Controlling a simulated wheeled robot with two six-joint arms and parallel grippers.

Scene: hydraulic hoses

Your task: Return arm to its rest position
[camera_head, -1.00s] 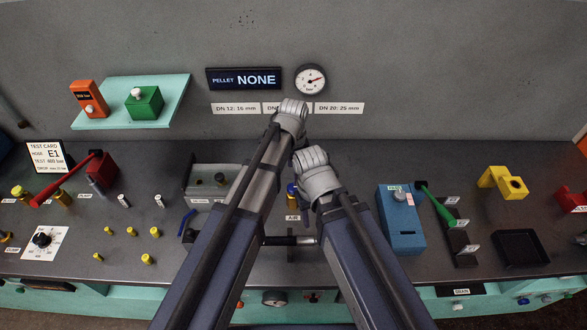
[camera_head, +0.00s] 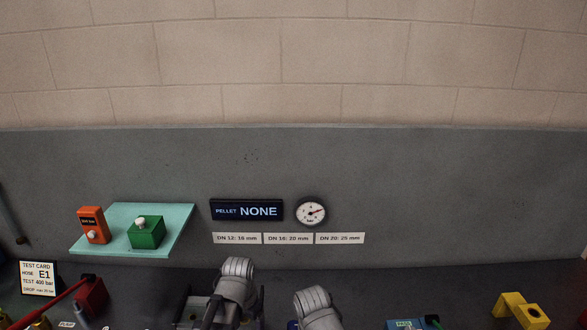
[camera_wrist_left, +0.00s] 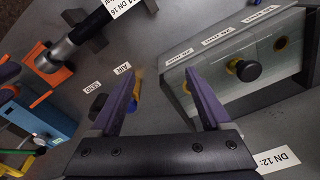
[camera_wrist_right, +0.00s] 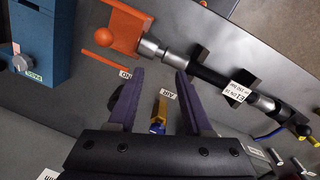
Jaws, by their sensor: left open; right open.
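My left gripper (camera_wrist_left: 160,75) is open and empty in the left wrist view, its purple fingers above the bench near the AIR label. My right gripper (camera_wrist_right: 160,72) is open and empty in the right wrist view. A yellow and blue nozzle (camera_wrist_right: 158,112) shows between its fingers, apparently below them on the bench. In the head view only the upper parts of my two arms show at the bottom edge, and the fingers are hidden. A hose (camera_wrist_right: 215,78) with silver and black ends lies in dark supports; part of it shows in the left wrist view (camera_wrist_left: 62,50).
A blue box (camera_wrist_right: 40,40) and an orange block (camera_wrist_right: 125,28) stand near my right gripper. The back panel holds a teal shelf (camera_head: 180,225), a PELLET NONE display (camera_head: 246,211) and a gauge (camera_head: 311,211).

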